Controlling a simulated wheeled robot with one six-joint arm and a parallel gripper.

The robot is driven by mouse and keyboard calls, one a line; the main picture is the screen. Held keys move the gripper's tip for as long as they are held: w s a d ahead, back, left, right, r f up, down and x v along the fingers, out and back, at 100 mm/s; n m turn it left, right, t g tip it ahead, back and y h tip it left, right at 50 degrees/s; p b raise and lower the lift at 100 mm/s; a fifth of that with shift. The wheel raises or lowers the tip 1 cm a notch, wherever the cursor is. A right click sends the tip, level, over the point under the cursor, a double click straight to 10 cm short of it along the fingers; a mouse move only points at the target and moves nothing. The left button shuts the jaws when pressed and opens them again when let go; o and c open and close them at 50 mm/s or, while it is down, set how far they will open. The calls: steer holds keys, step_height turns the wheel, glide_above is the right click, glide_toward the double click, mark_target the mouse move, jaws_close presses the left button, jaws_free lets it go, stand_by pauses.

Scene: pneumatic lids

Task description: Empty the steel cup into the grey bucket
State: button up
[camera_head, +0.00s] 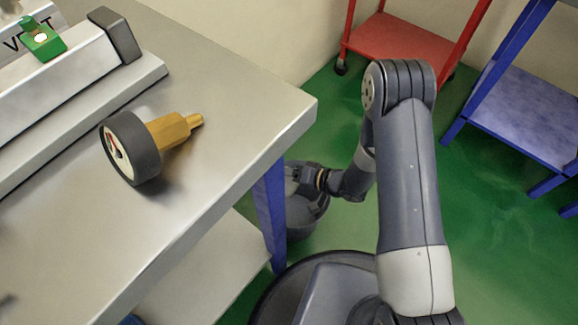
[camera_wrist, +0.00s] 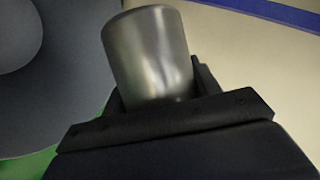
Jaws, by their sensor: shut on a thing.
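The steel cup (camera_wrist: 148,55) is between the jaws of my gripper (camera_wrist: 165,108) in the wrist view, its side facing the camera. Its mouth and contents are not visible. The grey bucket (camera_head: 306,222) stands on the green floor beside the blue table leg in the head view. My gripper (camera_head: 304,182) is over the bucket there, partly hidden by the table edge, and the cup cannot be made out. In the wrist view a large grey round shape, which looks like the bucket (camera_wrist: 70,85), lies behind and left of the cup.
The steel-topped table (camera_head: 225,120) holds a pressure gauge (camera_head: 132,150) with a brass fitting and a long metal device with a green part (camera_head: 42,42). A lower shelf (camera_head: 215,275) is beneath. A red cart (camera_head: 400,38) and a blue stand (camera_head: 525,110) are behind.

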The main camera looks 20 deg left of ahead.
steer(key=shift+f+m, duration=0.4)
steer(key=shift+f, duration=0.1)
steer(key=shift+s+r+m+g+y+p, duration=0.1)
steer(key=shift+r+m+g+y+p, duration=0.3)
steer(key=shift+m+g, duration=0.3)
steer(key=m+g+y, duration=0.1)
steer(key=m, duration=0.2)
steer(key=shift+s+a+r+m+g+y, duration=0.1)
steer(key=shift+s+r+m+g+y, duration=0.05)
steer(key=shift+m+g+y, duration=0.2)
stand_by(2.9)
